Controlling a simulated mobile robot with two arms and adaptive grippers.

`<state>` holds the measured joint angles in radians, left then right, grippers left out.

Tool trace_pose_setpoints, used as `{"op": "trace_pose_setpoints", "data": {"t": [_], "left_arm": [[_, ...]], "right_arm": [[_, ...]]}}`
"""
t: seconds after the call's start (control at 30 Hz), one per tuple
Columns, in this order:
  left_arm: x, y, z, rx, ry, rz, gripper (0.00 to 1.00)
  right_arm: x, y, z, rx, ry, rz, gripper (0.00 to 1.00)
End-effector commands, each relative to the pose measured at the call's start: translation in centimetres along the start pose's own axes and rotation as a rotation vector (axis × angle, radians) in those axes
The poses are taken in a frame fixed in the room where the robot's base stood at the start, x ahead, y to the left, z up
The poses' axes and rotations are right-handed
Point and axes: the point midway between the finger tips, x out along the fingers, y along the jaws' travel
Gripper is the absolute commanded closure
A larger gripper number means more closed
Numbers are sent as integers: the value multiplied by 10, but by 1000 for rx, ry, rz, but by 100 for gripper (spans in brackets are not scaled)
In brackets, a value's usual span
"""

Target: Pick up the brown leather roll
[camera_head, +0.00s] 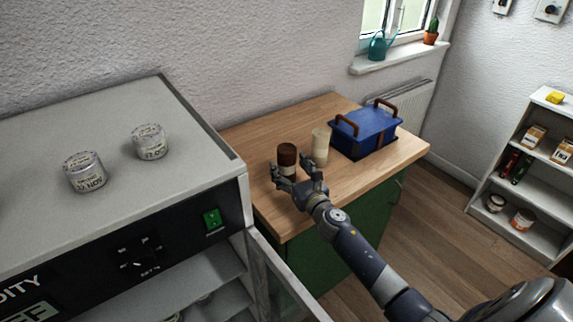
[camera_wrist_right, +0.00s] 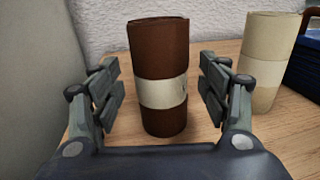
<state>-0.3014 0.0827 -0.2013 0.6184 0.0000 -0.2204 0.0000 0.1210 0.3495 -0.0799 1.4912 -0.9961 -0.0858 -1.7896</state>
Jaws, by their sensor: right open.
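The brown leather roll (camera_head: 287,157) stands upright on the wooden top of the green cabinet, with a pale band around its middle. My right gripper (camera_head: 298,176) is open at the near side of the roll. In the right wrist view the roll (camera_wrist_right: 158,60) stands between the two spread fingers of my right gripper (camera_wrist_right: 162,90), with a visible gap on each side. I cannot tell how deep it sits between them. My left gripper is not in view.
A cream roll (camera_head: 320,146) stands close to the right of the brown one; it also shows in the right wrist view (camera_wrist_right: 262,65). A blue box (camera_head: 366,130) with brown handles sits further right. A grey cabinet (camera_head: 110,115) with two jars stands at the left, its door open.

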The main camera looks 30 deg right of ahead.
Motion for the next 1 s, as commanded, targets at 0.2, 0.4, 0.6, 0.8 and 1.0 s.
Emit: {"op": "trace_pose_setpoints", "data": {"t": [0.2, 0.4, 0.6, 0.8, 1.0], "left_arm": [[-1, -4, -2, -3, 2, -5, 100], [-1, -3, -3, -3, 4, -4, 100], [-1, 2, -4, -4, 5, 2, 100], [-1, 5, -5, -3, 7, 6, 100], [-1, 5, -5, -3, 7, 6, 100]], "right_arm": [[21, 0, 0, 0, 0, 0, 31], [23, 0, 0, -1, 0, 0, 31], [23, 0, 0, -1, 0, 0, 58], [23, 0, 0, -1, -1, 0, 81], [23, 0, 0, -1, -1, 0, 81]]}}
